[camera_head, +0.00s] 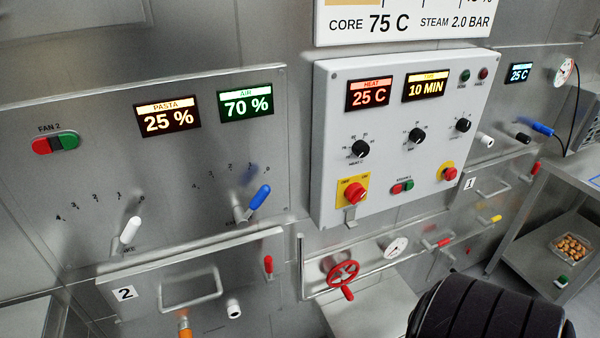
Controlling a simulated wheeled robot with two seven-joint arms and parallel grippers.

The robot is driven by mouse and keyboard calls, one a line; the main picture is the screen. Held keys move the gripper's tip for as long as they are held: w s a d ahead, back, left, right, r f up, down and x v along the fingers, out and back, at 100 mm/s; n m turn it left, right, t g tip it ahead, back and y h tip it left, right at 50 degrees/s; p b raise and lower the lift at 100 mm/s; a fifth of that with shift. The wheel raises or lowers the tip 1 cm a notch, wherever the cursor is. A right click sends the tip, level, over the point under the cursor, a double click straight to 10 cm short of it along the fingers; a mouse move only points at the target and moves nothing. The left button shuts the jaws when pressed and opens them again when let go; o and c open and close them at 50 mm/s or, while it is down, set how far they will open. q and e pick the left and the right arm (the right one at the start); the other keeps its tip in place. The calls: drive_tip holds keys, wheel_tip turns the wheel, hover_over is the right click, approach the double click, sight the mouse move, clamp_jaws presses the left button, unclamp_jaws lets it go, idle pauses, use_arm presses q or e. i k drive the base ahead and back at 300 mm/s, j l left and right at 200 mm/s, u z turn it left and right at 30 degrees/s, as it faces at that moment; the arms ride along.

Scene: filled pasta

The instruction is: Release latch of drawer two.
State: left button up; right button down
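Drawer two (145,315) is at the lower left, a grey metal front marked with a "2" label (125,293). It has a bar handle (190,303). A small red-gripped lever (268,265), which looks like its latch, stands roughly upright near the front's right end. A white round knob (233,309) sits below and left of that lever. An orange-topped part (185,329) shows at the bottom edge, mostly cut off. Neither of my grippers is in view, and nothing touches the red lever.
Above drawer two, a panel carries a white lever (130,230) and a blue lever (259,197). A control box (330,120) and a red handwheel (342,273) are to the right. Drawer one's label (470,184) is farther right. A tray of pasta (571,247) sits on a shelf.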

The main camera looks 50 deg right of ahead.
sight(268, 269)
drive_tip(key=z, duration=1.2)
